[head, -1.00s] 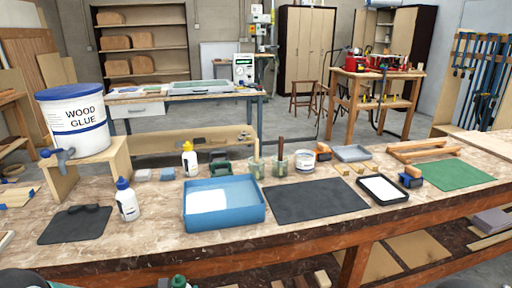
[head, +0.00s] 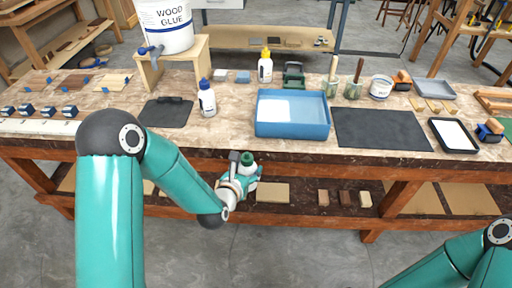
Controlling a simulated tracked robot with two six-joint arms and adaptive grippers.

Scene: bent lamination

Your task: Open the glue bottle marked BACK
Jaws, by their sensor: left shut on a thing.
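My left gripper (head: 245,178) is in front of the bench's front edge, below the bench top. It is shut on a bottle with a green cap (head: 248,158), held roughly upright; the gripper hides much of its body. A white bottle with a blue cap (head: 207,102) stands on the bench beside the black mat. A white bottle with a yellow cap (head: 265,70) stands farther back. The labels are too small to read, so I cannot tell which bottle is marked BACK. Part of my right arm shows at the lower right, but its gripper is out of view.
A blue tray (head: 292,130) with a white patch inside and a dark mat (head: 380,128) lie on the bench (head: 130,130). A WOOD GLUE bucket (head: 165,30) stands on a wooden stand (head: 178,58). A lower shelf (head: 300,218) holds small blocks and boards.

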